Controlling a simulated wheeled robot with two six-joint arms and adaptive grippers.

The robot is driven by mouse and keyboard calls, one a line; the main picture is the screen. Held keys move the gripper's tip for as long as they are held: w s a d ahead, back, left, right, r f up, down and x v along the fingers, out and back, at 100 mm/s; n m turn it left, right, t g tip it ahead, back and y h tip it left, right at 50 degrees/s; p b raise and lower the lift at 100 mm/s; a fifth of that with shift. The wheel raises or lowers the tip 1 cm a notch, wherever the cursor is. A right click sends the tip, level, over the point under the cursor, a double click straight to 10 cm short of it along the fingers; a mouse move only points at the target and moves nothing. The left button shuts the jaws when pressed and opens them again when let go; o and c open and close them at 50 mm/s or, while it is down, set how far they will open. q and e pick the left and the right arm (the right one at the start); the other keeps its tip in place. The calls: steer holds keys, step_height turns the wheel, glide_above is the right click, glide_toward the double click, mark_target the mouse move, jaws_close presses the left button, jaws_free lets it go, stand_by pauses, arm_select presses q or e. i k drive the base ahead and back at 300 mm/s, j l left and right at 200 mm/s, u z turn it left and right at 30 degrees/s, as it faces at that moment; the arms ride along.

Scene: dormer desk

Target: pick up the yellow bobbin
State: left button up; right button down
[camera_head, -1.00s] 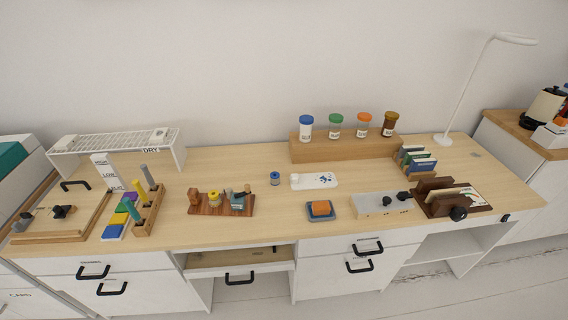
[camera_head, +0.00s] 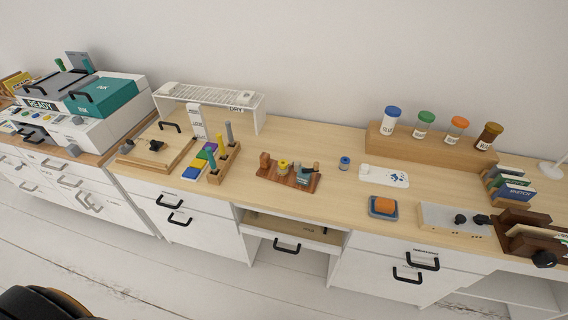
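A small yellow bobbin (camera_head: 283,166) stands on a reddish-brown wooden board (camera_head: 270,178) near the middle of the desk. A brown wooden piece (camera_head: 265,160) stands to its left on the board. A blue-grey device (camera_head: 303,175) is on the board to its right. The bobbin looks upright, but its details are too small to tell. Neither of my grippers shows in this view.
Left of the board is a wooden rack (camera_head: 226,167) with coloured posts. A blue-lidded jar (camera_head: 345,162) and a white card (camera_head: 385,175) lie to the right. A drawer (camera_head: 290,230) below the board is partly open. A dark rounded object (camera_head: 40,303) fills the bottom left corner.

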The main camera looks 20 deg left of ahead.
mark_target(283, 169)
steer(key=j+z, duration=0.15)
steer(key=j, duration=0.5)
steer(key=j+z, duration=0.1)
steer(key=j, duration=0.6)
steer(key=j+z, duration=0.15)
steer(key=j, duration=0.5)
steer(key=k+j+z, duration=0.15)
steer(key=j, duration=0.5)
steer(key=j+z, duration=0.15)
steer(key=j, duration=0.5)
steer(key=k, duration=0.05)
